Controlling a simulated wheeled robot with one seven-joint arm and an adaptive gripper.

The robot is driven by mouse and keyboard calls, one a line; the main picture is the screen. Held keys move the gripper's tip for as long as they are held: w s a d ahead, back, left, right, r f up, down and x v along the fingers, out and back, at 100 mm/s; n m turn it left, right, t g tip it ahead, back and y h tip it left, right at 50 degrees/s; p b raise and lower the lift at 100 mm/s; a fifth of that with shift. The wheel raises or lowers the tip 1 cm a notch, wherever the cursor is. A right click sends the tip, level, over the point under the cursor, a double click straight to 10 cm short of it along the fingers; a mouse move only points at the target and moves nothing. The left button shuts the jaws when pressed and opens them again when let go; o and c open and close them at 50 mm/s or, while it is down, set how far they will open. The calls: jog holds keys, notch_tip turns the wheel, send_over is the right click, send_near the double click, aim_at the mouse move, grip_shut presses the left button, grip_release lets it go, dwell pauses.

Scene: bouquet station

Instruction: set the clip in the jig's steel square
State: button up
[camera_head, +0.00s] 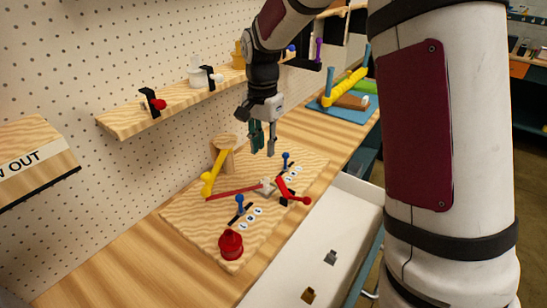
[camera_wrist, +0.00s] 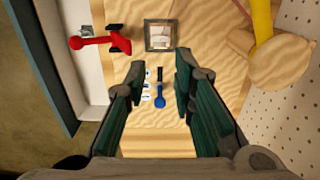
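My gripper (camera_head: 262,140) hangs open and empty above the far part of the wooden jig board (camera_head: 205,243). In the wrist view its two dark green fingers (camera_wrist: 160,72) stand wide apart with nothing between them. The steel square (camera_wrist: 147,36) is a grey frame on the board, ahead of the fingertips; it also shows in the head view (camera_head: 265,187). A small pale block (camera_wrist: 159,38) shows inside the frame. I cannot tell whether this block is the clip.
A red lever with a black base (camera_head: 291,191) stands beside the square. A yellow arm (camera_head: 214,172) and wooden post (camera_head: 229,154) stand opposite. Blue pegs (camera_head: 240,205) and a red knob (camera_head: 231,244) stand on the board. A white drawer (camera_head: 345,218) holds small dark pieces (camera_head: 330,257).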

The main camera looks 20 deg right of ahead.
jog(key=s+r+n+t, duration=0.1)
jog(key=s+r+n, duration=0.2)
jog(key=s+r, duration=0.4)
jog(key=s+r+n+t, duration=0.2)
jog(key=s+r+n, duration=0.1)
jog(key=s, duration=0.7)
jog(key=s+r+n+t, duration=0.2)
jog(key=s+n, duration=0.3)
jog(key=s, duration=0.6)
jog(key=shift+s+r, duration=0.2)
jog(key=shift+r, duration=0.25)
jog(key=shift+d, duration=0.15)
